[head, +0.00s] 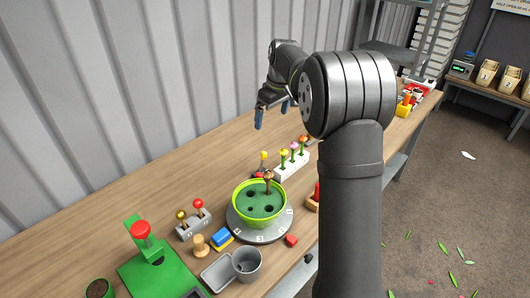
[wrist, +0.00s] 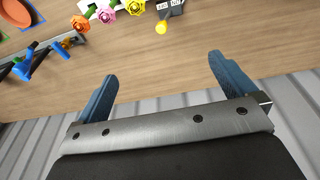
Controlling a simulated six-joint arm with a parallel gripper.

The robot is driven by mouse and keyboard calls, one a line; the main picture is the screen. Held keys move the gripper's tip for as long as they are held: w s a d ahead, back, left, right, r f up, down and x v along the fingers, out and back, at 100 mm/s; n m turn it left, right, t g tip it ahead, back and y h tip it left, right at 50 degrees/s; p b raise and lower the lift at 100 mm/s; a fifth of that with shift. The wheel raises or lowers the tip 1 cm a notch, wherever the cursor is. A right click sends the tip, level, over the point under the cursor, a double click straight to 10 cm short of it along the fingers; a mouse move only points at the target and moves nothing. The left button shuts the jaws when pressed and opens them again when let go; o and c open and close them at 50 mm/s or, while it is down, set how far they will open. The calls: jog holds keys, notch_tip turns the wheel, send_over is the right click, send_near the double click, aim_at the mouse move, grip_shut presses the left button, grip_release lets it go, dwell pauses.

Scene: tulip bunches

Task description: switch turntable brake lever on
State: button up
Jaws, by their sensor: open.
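The grey turntable (head: 238,228) carries a green bowl (head: 284,203) on the workbench. Behind it stands a small lever with a yellow knob (head: 263,155). In the wrist view a yellow knob (wrist: 161,28) shows at the top beside a small grey labelled box (wrist: 170,8); the label is too small to read surely. Left of the turntable, a grey block (head: 194,225) bears two levers, one red-knobbed and one yellow-knobbed. I cannot tell which lever is the brake. My gripper (head: 271,112) is open and empty, above and behind these things; its blue fingers show in the wrist view (wrist: 162,68).
A white flower holder (head: 291,165) with several flowers stands behind the turntable. A green stand with a red knob (head: 140,229), a grey cup (head: 246,264) and a red cube (head: 291,240) lie around the front.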

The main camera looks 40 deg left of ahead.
jog(key=shift+d+r, duration=0.2)
jog(key=shift+r, duration=0.75)
